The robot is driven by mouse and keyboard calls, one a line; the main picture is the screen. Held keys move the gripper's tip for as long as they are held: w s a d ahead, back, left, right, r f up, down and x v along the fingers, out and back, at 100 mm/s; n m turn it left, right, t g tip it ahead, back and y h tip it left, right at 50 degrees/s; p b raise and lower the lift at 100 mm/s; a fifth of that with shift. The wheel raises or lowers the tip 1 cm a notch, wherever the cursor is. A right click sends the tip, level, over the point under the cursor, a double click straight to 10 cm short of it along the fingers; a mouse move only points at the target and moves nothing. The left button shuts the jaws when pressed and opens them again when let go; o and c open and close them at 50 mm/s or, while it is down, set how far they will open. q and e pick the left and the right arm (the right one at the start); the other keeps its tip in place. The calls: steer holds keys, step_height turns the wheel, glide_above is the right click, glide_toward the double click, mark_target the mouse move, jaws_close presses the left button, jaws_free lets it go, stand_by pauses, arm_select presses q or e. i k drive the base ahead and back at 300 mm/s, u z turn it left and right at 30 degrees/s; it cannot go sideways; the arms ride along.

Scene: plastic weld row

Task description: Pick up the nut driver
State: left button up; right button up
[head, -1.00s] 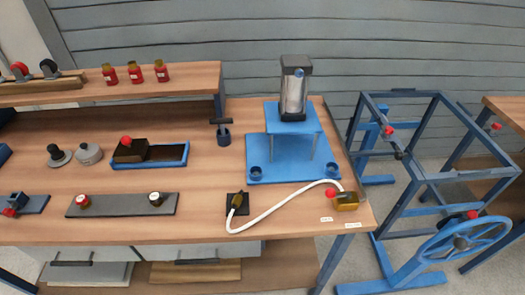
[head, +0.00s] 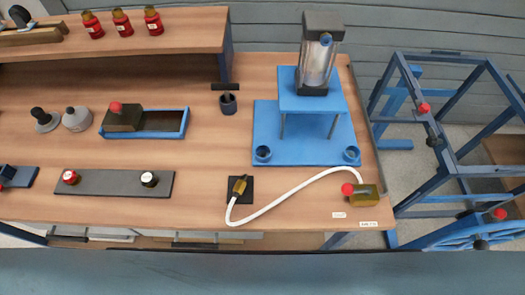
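A dark T-handled tool (head: 225,87), which looks like the nut driver, stands upright in a small dark blue cup (head: 229,105) on the wooden bench. Its crossbar handle is on top, and its lower part is hidden inside the cup. Neither of my grippers is in the head view.
A blue press stand (head: 290,152) is right of the cup. A white hose (head: 290,202) runs along the front from a black pad to a brass-coloured block (head: 364,195). A blue tray (head: 165,134) lies left. A raised shelf (head: 185,42) ends behind the cup. The bench (head: 215,150) in front of the cup is bare.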

mark_target(225, 88)
steer(key=k, duration=0.5)
steer(key=z, duration=2.25)
steer(key=k, duration=0.65)
steer(key=u, duration=1.2)
